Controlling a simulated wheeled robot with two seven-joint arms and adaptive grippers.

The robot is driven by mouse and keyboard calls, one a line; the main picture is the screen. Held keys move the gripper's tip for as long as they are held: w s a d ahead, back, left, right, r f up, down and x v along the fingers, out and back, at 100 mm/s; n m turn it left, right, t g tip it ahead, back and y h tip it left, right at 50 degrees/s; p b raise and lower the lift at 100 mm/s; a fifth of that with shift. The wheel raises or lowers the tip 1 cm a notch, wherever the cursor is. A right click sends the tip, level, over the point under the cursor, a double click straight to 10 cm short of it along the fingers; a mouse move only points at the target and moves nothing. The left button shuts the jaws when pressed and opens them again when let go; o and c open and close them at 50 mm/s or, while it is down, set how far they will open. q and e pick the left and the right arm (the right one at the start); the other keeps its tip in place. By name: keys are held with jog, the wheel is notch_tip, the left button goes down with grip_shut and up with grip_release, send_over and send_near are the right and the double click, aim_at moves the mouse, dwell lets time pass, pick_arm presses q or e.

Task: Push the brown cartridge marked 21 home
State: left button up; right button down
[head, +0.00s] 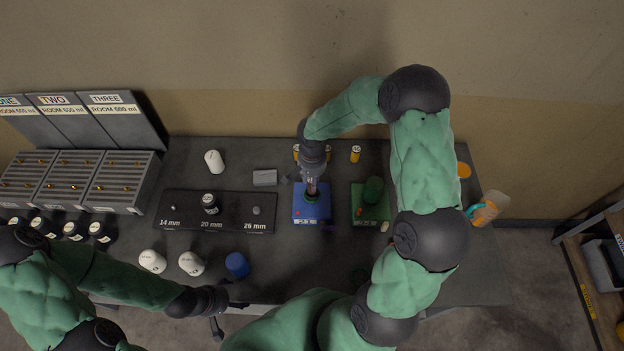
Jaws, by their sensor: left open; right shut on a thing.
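My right gripper (311,188) points down over a blue block (300,215) in the middle of the table. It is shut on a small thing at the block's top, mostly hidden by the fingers. I cannot make out its colour or any 21 on it. Several small orange-brown cartridges with pale tops stand behind; the clearest is an orange-brown cartridge (355,155) right of my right wrist, and others are partly hidden behind that wrist. Their marks are too small to read. My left gripper (218,318) is open and empty at the table's front edge.
A green block (360,210) with a dark green cylinder (373,190) stands to the right. Grey racks (120,180) fill the far left. My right arm covers the table's right side.

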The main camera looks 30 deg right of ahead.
pick_arm(q)
jog(key=shift+f+b, duration=0.75)
jog(key=shift+f, duration=0.05)
pick_arm(e)
jog(key=shift+f, duration=0.7)
pick_arm(q)
jog(key=shift+f, duration=0.15)
pick_arm(e)
jog(key=shift+f, duration=0.1)
